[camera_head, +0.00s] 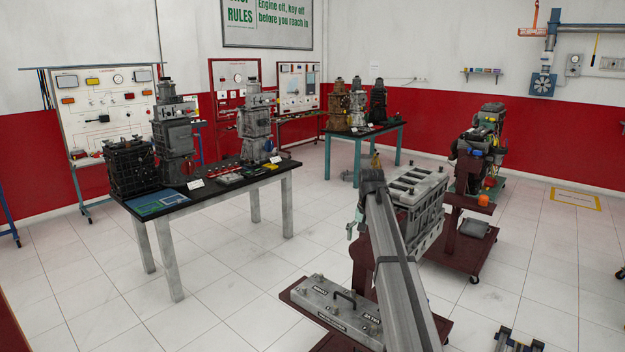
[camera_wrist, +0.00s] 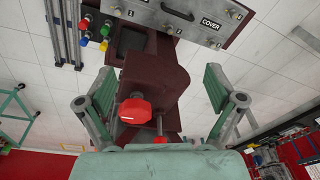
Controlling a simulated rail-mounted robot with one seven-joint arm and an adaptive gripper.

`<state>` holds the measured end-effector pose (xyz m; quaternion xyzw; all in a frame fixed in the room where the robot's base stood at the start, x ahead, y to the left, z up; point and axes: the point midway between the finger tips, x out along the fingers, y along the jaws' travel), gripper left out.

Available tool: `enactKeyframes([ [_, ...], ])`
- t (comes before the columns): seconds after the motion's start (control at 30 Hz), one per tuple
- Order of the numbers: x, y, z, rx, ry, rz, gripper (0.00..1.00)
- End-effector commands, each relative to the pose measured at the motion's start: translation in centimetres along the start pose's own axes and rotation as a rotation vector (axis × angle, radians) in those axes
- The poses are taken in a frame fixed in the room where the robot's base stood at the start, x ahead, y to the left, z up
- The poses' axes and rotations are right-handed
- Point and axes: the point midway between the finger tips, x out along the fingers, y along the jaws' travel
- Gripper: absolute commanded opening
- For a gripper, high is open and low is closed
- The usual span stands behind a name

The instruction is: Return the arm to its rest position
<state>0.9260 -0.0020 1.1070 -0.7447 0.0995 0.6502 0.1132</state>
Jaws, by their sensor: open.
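My gripper (camera_wrist: 160,88) shows in the wrist view with its two pale green fingers spread wide apart and nothing held between them. Beyond the gap stands a dark red stand post (camera_wrist: 160,75) with a red knob (camera_wrist: 135,110). In the head view my grey arm link runs up from the lower right and hides most of my gripper; only bits of pale green show beside it. The link passes in front of the engine block (camera_head: 415,190) on its dark red stand.
A grey cover box (camera_head: 335,306) with a black handle lies on the stand's base. A black-topped table (camera_head: 225,180) with engine models stands at left, and a teal-legged table (camera_head: 365,130) behind. Another engine stand (camera_head: 478,160) is at right. Tiled floor lies open between.

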Motion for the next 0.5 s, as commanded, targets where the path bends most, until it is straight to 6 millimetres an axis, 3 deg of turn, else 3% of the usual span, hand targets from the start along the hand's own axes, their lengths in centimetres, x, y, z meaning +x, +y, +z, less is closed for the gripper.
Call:
enactKeyframes([
  [0.17,6.7,1.2,3.9,-0.048,-0.013,0.004,0.93],
  [0.27,11.8,2.2,7.1,-0.081,-0.030,0.008,0.93],
  [0.5,23.8,5.1,16.6,-0.160,-0.096,0.021,0.93],
])
